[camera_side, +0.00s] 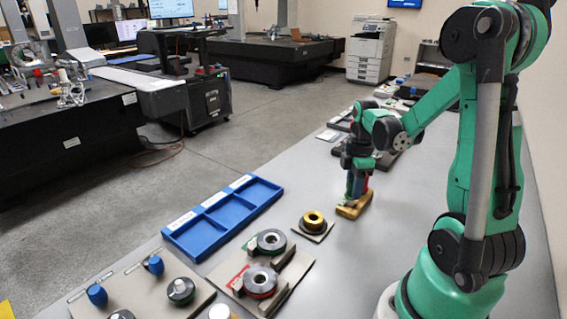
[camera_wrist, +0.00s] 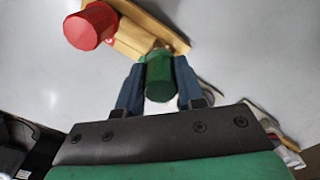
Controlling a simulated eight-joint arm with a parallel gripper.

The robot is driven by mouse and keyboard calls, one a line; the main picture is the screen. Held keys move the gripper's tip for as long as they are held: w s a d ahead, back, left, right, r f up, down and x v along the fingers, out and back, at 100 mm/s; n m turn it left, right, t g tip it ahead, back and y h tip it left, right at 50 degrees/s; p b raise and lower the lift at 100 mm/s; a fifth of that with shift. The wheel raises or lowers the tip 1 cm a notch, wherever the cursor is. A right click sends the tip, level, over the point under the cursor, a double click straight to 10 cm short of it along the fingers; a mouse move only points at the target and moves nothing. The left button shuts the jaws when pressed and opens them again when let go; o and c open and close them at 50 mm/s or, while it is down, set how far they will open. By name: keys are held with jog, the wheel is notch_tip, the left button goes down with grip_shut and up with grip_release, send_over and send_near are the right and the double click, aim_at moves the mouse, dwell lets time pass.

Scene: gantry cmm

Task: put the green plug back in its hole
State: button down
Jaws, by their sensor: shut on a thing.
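The green plug (camera_wrist: 160,75) is between the two blue fingers of my gripper (camera_wrist: 159,82) in the wrist view, and the gripper is shut on it. The plug overlaps the near end of a wooden block (camera_wrist: 136,36); I cannot tell whether it is in a hole or above it. A red plug (camera_wrist: 90,27) stands at the block's other end.
A blue tray (camera_side: 222,214) with compartments and ring gauges on a fixture (camera_side: 262,281) are farther left. Dark items (camera_side: 385,160) lie behind the gripper. The grey table right of the block is clear.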

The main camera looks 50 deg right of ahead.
jog(key=shift+f, duration=0.85)
dwell(0.6)
jog(key=shift+c, duration=0.3)
grip_release()
jog(key=shift+r, duration=0.1)
jog(key=shift+r, duration=3.45)
jog(key=w+a+r+m+t, duration=0.1)
jog(key=w+a+m+t, duration=0.1)
jog(key=a, duration=0.8)
jog(key=w+a+r+m+t, duration=0.2)
jog(key=a+m+t, duration=0.3)
jog(key=a, duration=0.5)
jog(key=shift+w+r+m, duration=0.3)
jog(key=shift+w+m, duration=0.1)
jog(key=shift+m, duration=0.6)
